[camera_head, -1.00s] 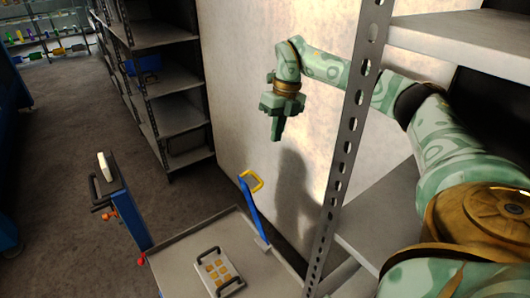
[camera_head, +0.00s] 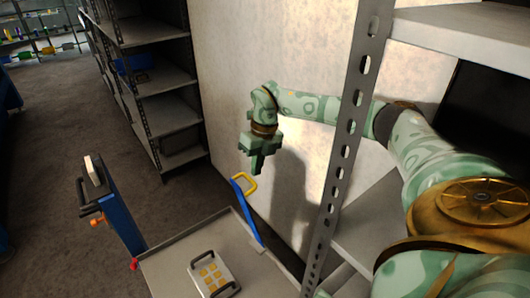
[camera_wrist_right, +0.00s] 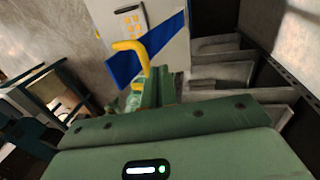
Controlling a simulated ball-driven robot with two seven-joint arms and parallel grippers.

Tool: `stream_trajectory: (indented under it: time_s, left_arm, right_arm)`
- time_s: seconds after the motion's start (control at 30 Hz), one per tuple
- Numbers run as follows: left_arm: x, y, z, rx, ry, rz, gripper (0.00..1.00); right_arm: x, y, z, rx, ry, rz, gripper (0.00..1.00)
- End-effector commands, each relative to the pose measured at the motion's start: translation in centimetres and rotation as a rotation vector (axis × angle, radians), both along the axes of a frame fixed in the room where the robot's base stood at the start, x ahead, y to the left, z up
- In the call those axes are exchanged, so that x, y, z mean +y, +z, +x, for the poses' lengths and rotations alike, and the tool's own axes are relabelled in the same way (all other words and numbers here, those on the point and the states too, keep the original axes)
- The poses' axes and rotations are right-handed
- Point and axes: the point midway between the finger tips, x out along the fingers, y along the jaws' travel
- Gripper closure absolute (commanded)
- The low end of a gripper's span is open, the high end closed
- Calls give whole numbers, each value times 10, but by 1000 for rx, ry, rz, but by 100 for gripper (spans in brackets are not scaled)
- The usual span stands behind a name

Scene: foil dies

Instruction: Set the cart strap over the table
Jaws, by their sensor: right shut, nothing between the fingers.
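The cart strap is a blue bar or band (camera_head: 246,214) with a yellow hooped end (camera_head: 251,183). It rises at a tilt from the far right edge of the grey table (camera_head: 172,262). My right gripper (camera_head: 256,170) is shut and empty, just above the yellow hoop, fingers pointing down. In the right wrist view the yellow hoop (camera_wrist_right: 130,47) and blue band (camera_wrist_right: 150,46) show just beyond my fingers (camera_wrist_right: 157,88); I cannot tell whether they touch. My left gripper is out of view.
A pale plate with two black handles (camera_head: 211,274) lies on the table. A blue post (camera_head: 118,219) with a black handle stands at its left. A perforated shelf upright (camera_head: 343,150) is close to my right arm. A pale wall stands behind; open floor lies left.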

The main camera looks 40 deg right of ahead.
Motion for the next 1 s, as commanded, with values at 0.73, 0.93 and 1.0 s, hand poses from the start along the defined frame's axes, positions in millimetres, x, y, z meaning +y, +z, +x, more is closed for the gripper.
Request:
stream_trajectory:
  time_s: [0.73,0.93,1.0]
  left_arm:
    - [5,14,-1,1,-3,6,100]
    - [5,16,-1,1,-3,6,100]
    - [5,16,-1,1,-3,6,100]
  right_arm:
    - [56,-6,6,1,7,0,100]
    - [100,-18,12,-1,3,0,100]
    - [109,-20,12,0,2,0,100]
